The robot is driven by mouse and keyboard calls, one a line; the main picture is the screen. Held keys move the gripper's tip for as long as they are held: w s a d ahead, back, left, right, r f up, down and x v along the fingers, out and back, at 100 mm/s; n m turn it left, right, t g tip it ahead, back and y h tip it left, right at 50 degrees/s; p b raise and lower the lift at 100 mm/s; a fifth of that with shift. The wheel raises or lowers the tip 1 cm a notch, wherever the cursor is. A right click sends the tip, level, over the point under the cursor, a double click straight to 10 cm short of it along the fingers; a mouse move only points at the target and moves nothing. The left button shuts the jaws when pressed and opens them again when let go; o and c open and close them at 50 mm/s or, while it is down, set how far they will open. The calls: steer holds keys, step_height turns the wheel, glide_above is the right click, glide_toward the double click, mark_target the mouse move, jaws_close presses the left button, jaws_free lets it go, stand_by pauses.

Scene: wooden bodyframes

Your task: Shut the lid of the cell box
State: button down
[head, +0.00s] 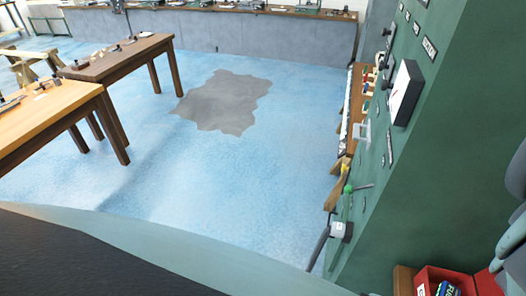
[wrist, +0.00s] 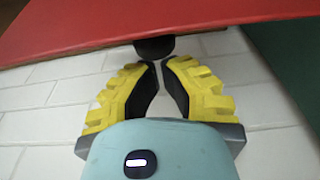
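In the head view, the red cell box (head: 424,284) stands at the bottom right, with dark, labelled items inside it. A red panel, seemingly its lid (head: 488,284), shows just right of it and is cut by the frame edge. In the wrist view, a broad red panel (wrist: 150,22) spans the top, with a rounded black part (wrist: 155,47) at its lower edge. My gripper (wrist: 160,64) has two yellow fingers whose tips come close together, with nothing between them. The tips are just below the black part; I cannot tell whether they touch it.
A green panel (head: 400,170) with gauges and switches rises beside the box. White brick wall (wrist: 50,95) lies behind my fingers, and a green surface (wrist: 295,50) is at right. Wooden tables (head: 120,65) stand far left. The blue floor (head: 200,165) between is open.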

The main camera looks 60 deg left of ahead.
steer(key=shift+s+a, duration=0.25)
steer(key=shift+a, duration=0.15)
stand_by(0.5)
steer(key=shift+r, duration=0.15)
